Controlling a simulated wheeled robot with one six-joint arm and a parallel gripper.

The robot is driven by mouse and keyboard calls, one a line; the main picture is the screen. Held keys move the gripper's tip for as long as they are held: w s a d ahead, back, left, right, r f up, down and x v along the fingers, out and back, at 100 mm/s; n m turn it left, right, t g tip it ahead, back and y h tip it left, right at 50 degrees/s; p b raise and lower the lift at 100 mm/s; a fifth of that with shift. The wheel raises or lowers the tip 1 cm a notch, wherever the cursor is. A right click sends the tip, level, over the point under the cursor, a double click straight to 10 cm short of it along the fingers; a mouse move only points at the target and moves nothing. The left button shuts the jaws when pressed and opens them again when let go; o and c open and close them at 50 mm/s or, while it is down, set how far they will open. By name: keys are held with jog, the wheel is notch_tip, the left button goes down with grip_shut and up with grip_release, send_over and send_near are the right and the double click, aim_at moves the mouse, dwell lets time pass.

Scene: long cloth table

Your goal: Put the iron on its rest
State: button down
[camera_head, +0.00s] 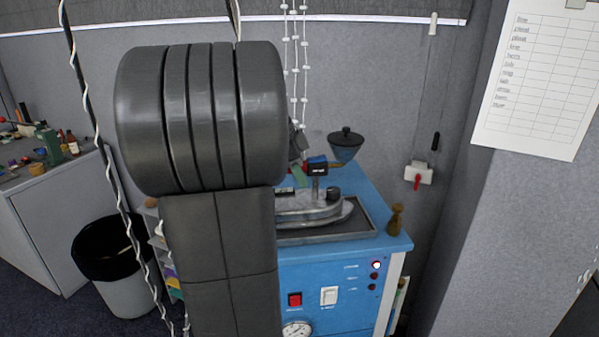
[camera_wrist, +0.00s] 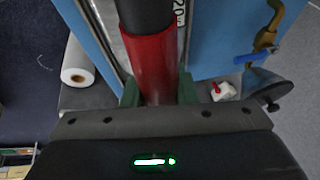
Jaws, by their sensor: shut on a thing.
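The iron (camera_head: 308,212) has a silver, pointed body and sits over the dark, rimmed rest (camera_head: 362,228) on top of a blue steam station. I cannot tell whether its sole touches the rest. In the wrist view, a red handle (camera_wrist: 152,62) with a black section runs between the green fingers of my gripper (camera_wrist: 159,92), which is shut on it. In the head view, my dark arm hides most of the gripper and the iron's left part; a green finger (camera_head: 299,176) shows just above the iron.
The blue station (camera_head: 335,262) carries a dark funnel (camera_head: 346,142) at the back and a small brown bottle (camera_head: 395,219) at the right. A black-lined bin (camera_head: 124,295) and a grey cabinet (camera_head: 50,225) stand left. White beaded cords (camera_head: 295,60) hang behind.

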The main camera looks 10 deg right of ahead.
jog(key=shift+f+b, duration=0.6)
jog(key=shift+f, duration=0.1)
jog(key=c, duration=1.1)
grip_release()
jog(key=shift+f, duration=0.2)
jog(key=v, duration=1.4)
jog(key=shift+d+r, duration=0.1)
jog(key=x, duration=1.3)
jog(key=shift+d+f, duration=0.15)
jog(key=shift+f, duration=0.2)
jog(key=shift+r, duration=0.2)
jog(key=shift+f, duration=0.1)
